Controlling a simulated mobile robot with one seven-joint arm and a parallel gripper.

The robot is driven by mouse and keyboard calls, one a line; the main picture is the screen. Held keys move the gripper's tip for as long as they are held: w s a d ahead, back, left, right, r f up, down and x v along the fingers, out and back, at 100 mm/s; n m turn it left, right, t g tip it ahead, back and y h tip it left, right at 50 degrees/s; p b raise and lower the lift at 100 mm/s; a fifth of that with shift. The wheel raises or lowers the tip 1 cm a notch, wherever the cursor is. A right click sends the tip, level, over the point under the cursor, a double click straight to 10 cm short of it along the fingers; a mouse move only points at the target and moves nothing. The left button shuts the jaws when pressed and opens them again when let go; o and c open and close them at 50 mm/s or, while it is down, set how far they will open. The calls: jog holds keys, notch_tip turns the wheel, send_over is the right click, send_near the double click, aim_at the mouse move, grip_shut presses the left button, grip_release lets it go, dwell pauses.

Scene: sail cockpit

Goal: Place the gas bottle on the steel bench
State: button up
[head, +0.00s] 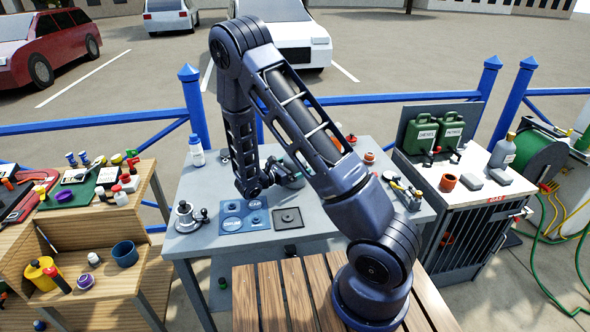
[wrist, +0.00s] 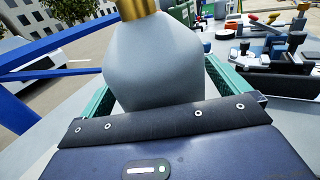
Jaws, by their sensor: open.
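The gas bottle (wrist: 155,65) fills the middle of the wrist view. It is a smooth grey bottle with a brass-coloured top, and it stands between the two green fingers of my gripper (wrist: 165,88). The jaws are open around it; whether a finger touches it I cannot tell. In the head view my gripper (head: 289,176) is low over the middle of the steel bench (head: 215,182), a grey-topped table. My arm hides most of the bottle there. Its base is hidden in both views, so its contact with the bench cannot be seen.
A blue mat (head: 243,216) and a dark square plate (head: 288,218) lie at the bench's front. A white bottle (head: 196,151) stands at its back left. A white-topped cabinet with green cans (head: 419,134) and another grey bottle (head: 502,151) is on the right. A blue fence (head: 90,123) runs behind.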

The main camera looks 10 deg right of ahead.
jog(key=shift+d, duration=0.1)
jog(key=shift+c, duration=0.4)
jog(key=c, duration=1.6)
jog(key=shift+r, duration=0.1)
notch_tip(320, 180, up, 19)
jog(key=shift+w+f, duration=0.1)
jog(key=shift+f, duration=0.05)
jog(key=shift+w+r, duration=0.1)
jog(key=shift+r, duration=0.35)
jog(key=shift+w+d, duration=0.25)
jog(key=shift+w, duration=0.1)
jog(key=w+d+f+n+t+y, duration=0.4)
jog(key=w+f, duration=0.3)
jog(key=w, duration=0.2)
jog(key=w+d+f+n+t+y, duration=0.5)
jog(key=w+f+y, duration=0.1)
jog(key=w+f, duration=0.2)
jog(key=shift+w+d+y, duration=0.4)
jog(key=shift+w, duration=0.35)
